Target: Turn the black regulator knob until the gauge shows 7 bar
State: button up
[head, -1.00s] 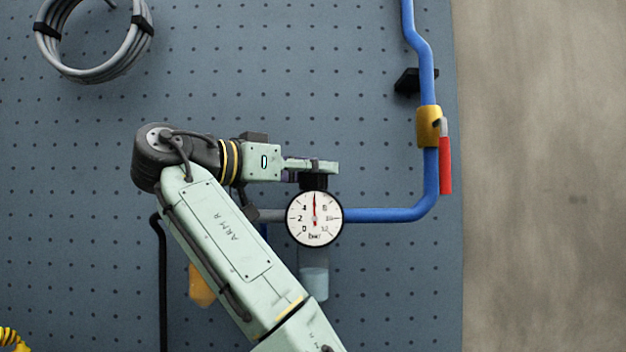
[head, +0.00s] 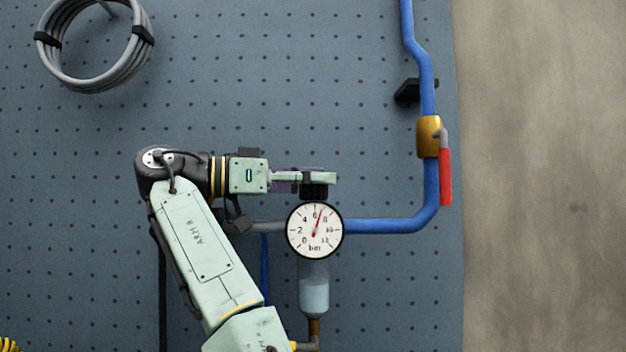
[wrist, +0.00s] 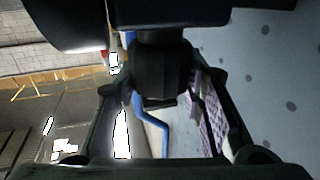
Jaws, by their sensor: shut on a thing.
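The black regulator knob (head: 314,192) sits on top of the round white gauge (head: 300,246). In the head view the gauge's red needle points up and slightly right, between 6 and 8, about 7. My gripper (head: 320,179) reaches in from the left and is shut on the knob, its fingers covering the knob's upper part. In the wrist view the faceted black knob (wrist: 162,70) lies between the two fingers of my gripper (wrist: 160,108). A purple patterned pad shows on the right finger.
A blue pipe (head: 385,225) runs right from the gauge and up past a brass valve (head: 429,137) with a red lever (head: 445,178). A clear bowl (head: 314,288) hangs below the gauge. A grey hose coil (head: 92,82) hangs upper left on the pegboard (head: 250,90).

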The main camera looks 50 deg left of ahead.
jog(key=o, duration=1.2)
jog(key=shift+c, duration=0.2)
jog(key=shift+w+y, duration=0.1)
jog(key=shift+y, duration=0.4)
